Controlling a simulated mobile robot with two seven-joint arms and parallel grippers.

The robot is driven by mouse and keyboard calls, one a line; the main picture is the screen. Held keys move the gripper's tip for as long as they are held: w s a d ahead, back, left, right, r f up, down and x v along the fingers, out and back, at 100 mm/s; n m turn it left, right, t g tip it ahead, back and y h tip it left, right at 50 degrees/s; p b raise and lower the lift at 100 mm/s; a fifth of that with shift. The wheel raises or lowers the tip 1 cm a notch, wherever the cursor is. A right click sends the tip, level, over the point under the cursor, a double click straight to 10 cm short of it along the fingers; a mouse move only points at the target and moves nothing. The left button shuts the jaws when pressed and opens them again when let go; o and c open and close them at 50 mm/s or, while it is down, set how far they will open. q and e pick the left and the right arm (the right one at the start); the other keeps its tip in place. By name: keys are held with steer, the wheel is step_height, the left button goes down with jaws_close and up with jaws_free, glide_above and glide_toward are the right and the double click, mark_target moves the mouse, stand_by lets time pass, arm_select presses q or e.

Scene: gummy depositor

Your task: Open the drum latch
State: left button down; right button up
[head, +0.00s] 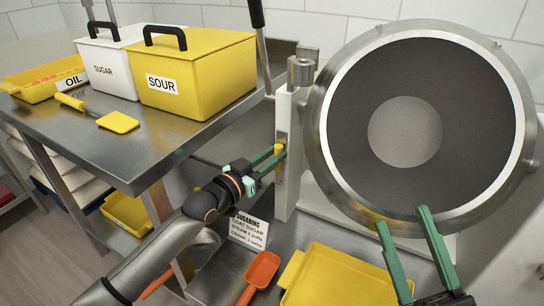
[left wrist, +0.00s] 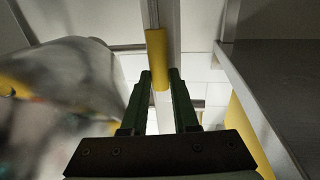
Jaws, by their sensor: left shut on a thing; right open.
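The large round steel drum (head: 460,150), with a dark inside and a grey centre disc, fills the right of the head view. A white upright post (head: 286,195) stands at its left. On the post is a small yellow latch handle (head: 279,149). My left gripper (head: 274,157) is shut on this handle. In the left wrist view the yellow handle (left wrist: 157,52) stands upright, its lower end between the green fingertips (left wrist: 160,78). My right gripper (head: 402,217) is open and empty in front of the drum's lower edge.
A steel table (head: 120,150) at left bears a white SUGAR bin (head: 105,65), a yellow SOUR bin (head: 195,75), an OIL tray (head: 40,85) and a yellow scraper (head: 118,122). Below the drum lie a yellow tray (head: 335,280), an orange scoop (head: 262,270) and a sign (head: 249,230).

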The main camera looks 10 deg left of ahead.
arm_select(q)
steer(key=s+a+f+m+t+h+b, duration=0.2)
steer(key=s+f+t+h+b, duration=0.1)
steer(key=b, duration=1)
steer(key=shift+s+t+h, duration=0.8)
steer(key=shift+s+t, duration=0.1)
steer(key=shift+t, duration=0.2)
arm_select(e)
step_height(320, 180, down, 11)
steer(key=s+a+n+g+y, duration=0.1)
steer(key=y, duration=0.1)
steer(key=shift+s+a+f, duration=0.2)
steer(key=shift+s+a, duration=0.05)
steer(key=shift+a, duration=0.1)
